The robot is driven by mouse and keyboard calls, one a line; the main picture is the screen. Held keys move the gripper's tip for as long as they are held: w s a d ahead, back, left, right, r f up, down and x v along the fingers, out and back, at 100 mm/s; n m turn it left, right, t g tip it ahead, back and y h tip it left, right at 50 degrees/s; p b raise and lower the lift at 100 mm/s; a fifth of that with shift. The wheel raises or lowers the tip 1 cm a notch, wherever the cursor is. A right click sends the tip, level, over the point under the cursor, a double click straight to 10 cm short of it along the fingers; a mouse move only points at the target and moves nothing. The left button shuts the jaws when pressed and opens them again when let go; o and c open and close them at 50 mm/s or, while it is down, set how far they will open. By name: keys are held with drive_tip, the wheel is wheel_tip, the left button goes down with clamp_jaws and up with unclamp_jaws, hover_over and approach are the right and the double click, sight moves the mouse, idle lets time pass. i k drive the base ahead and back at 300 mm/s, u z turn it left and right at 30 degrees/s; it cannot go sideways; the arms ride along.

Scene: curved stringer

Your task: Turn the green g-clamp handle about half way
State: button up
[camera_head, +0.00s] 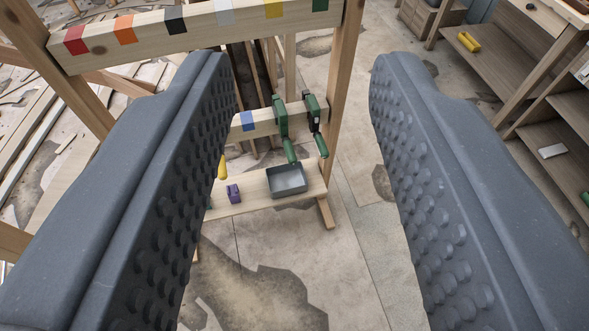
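Two green g-clamps hang side by side on the lower wooden rail, right of a blue patch. The left green g-clamp (281,115) has a green handle (290,151) pointing down. The right green g-clamp (312,112) also has a green handle (321,146) pointing down. My gripper (300,75) is open and empty, its two grey studded fingers wide apart in the foreground. The clamps show between the fingers, well beyond them and apart from them. The left finger hides the left part of the lower rail.
An upper wooden rail (190,27) with coloured patches crosses the frame. A grey tray (287,181) and a purple object (234,193) sit on the low board below the clamps. Shelves (513,70) stand at right. Concrete floor is open in front.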

sight(292, 160)
drive_tip(key=k, duration=0.3)
drive_tip(key=u, duration=0.75)
drive_tip(key=i, duration=0.6)
drive_tip(key=z, duration=0.85)
